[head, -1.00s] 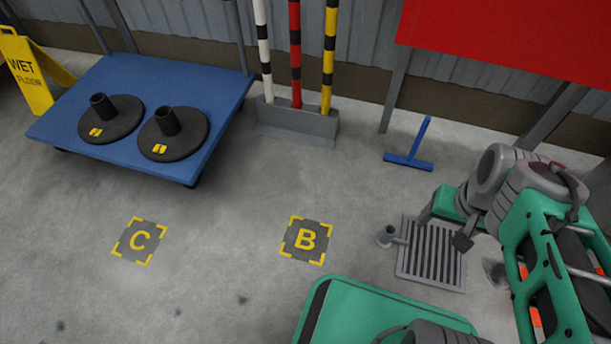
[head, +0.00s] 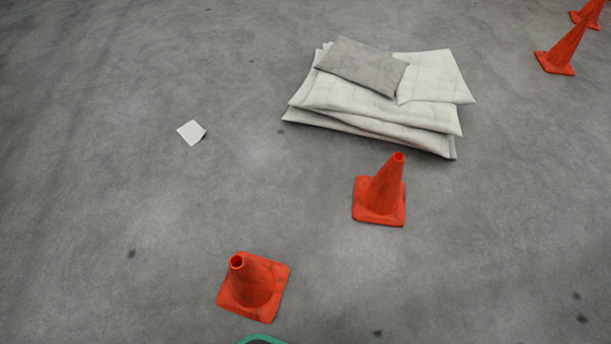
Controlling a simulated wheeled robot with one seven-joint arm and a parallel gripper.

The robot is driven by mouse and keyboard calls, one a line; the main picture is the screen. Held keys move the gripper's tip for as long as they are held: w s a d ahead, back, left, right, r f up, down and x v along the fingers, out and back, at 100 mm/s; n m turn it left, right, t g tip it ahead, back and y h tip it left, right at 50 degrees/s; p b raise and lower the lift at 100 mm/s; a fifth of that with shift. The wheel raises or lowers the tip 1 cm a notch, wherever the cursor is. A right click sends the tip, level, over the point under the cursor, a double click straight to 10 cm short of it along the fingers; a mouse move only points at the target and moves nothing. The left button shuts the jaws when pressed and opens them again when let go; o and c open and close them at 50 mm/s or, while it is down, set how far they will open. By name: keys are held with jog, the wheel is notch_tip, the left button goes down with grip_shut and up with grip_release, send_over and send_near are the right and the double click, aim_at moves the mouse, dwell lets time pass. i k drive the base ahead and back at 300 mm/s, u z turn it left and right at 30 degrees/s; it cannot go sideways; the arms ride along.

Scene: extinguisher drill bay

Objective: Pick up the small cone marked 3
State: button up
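Two small orange cones stand upright on the grey concrete floor in the head view. The nearer cone (head: 252,284) is at the bottom, left of centre. The other cone (head: 382,192) is a little farther off, right of centre. Two more orange cones, one (head: 572,45) and another (head: 589,14), stand at the top right, the last cut by the picture edge. I see no number on any of them, so I cannot tell which is marked 3. My gripper is not in view.
A stack of pale, flat sacks (head: 378,88) lies behind the right-of-centre cone, with a greyer one on top. A small white sheet (head: 191,132) lies on the floor to the left. The floor is clear at left and lower right. A green edge of my body shows at the bottom.

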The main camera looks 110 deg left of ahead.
aim_at(380, 199)
jog(key=u, duration=2.9)
jog(key=k, duration=0.2)
jog(key=u, duration=0.05)
jog(key=i, duration=0.35)
jog(key=u, duration=0.25)
jog(key=k, duration=0.35)
jog(key=z, duration=1.05)
jog(key=i, duration=1.85)
jog(key=u, duration=3.85)
